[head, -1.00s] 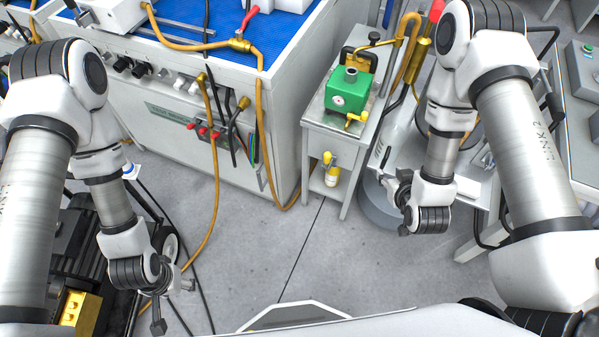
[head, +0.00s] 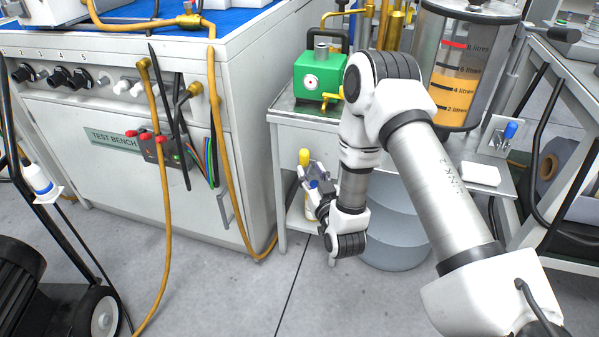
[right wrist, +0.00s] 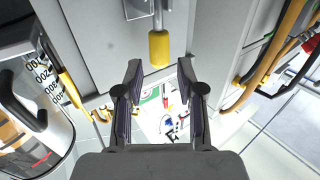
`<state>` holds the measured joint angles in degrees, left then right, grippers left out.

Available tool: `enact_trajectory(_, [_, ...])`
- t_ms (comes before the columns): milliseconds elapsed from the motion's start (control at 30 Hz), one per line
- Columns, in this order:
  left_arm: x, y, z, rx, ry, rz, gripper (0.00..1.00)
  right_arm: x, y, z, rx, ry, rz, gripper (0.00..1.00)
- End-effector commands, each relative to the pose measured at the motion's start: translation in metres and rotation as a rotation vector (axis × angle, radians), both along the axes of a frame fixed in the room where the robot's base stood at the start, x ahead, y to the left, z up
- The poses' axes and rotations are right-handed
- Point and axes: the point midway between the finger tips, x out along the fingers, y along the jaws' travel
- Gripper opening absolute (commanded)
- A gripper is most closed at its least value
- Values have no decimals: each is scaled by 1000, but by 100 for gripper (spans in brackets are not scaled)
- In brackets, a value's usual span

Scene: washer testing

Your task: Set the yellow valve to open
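The yellow valve handle (head: 304,157) shows at the front of the small grey cart, just above my right gripper. In the right wrist view the yellow handle (right wrist: 159,48) sits on a metal stem by a grey panel. My right gripper (head: 314,185) is in front of the cart. Its fingers (right wrist: 158,78) are spread apart in the right wrist view, with the handle's end just ahead of the gap between them and nothing held. The valve's body is partly hidden behind the gripper. My left gripper is out of view.
A green unit (head: 318,77) with brass fittings stands on the cart (head: 287,117). The test bench (head: 105,160) with hanging hoses is to the left. A grey round container (head: 395,240) stands right of my right gripper. The floor in front (head: 235,290) is mostly clear.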

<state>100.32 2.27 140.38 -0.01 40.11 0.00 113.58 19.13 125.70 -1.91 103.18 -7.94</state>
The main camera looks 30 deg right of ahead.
Motion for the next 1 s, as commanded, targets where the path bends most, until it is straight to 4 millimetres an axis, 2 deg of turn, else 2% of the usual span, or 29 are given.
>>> enact_trajectory(300, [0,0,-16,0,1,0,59,55,-16,0,-1,-2,0,38])
enact_trajectory(433, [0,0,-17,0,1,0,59,64,-18,1,0,1,0,38])
enact_trajectory(633, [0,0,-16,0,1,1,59,64,-18,1,1,3,0,38])
enact_trajectory(733, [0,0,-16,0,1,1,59,64,-18,1,1,3,0,2])
enact_trajectory(767, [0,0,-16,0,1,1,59,64,-18,1,1,3,0,0])
enact_trajectory(1000, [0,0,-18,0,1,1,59,65,-18,0,-4,-1,1,0])
